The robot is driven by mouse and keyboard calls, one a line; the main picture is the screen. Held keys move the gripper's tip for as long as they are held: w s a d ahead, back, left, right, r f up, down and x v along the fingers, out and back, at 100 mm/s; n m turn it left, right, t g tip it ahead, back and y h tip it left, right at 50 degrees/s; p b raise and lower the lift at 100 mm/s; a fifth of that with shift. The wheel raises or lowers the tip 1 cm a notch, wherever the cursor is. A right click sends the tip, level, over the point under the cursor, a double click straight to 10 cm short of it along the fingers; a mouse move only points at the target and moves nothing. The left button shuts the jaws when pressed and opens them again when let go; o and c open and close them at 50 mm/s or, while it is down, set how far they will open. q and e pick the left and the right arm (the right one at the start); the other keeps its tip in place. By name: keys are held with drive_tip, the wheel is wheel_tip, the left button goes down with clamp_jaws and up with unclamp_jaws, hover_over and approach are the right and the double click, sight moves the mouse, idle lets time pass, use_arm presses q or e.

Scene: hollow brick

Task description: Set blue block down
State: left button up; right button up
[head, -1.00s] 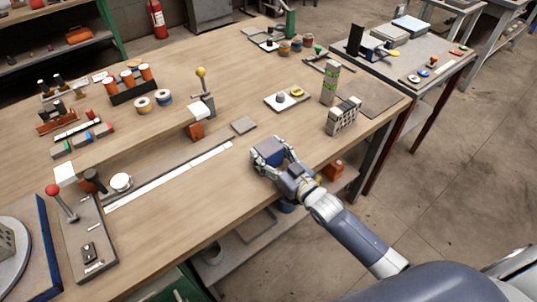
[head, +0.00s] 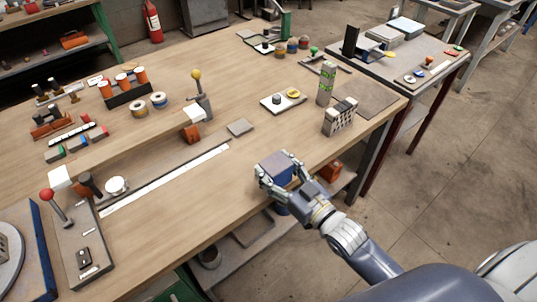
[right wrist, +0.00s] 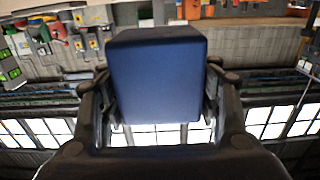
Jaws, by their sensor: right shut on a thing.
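The blue block (head: 275,163) is between the fingers of my right gripper (head: 279,172), near the front edge of the wooden workbench (head: 190,215). Its greyish top faces up in the head view. In the right wrist view the blue block (right wrist: 160,80) fills the middle, with a dark finger on each side. My right gripper is shut on it. The fingers hide part of its sides, and I cannot tell whether its underside touches the bench. My left gripper is not in view.
A small tray (head: 283,102) lies farther back. A long white strip (head: 165,180) lies to the left. Bare wood surrounds the block on its left and far sides.

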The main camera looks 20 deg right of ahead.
sight(274, 180)
drive_tip(key=s, duration=0.6)
drive_tip(key=shift+s+r, duration=0.4)
drive_tip(key=shift+s+a+r+m+h, duration=0.3)
drive_tip(key=shift+s+r+m+h, duration=0.1)
drive_tip(key=shift+s, duration=0.15)
drive_tip(key=s+d+r+m+t+h, duration=0.1)
drive_tip(key=s+d+r+m+h, duration=0.1)
drive_tip(key=s+r+m+h, duration=0.1)
drive_tip(key=shift+s+d+r+h, duration=0.3)
drive_tip(key=shift+s+r+h, duration=0.3)
drive_tip(key=shift+h, duration=0.6)
drive_tip(key=shift+w, duration=0.1)
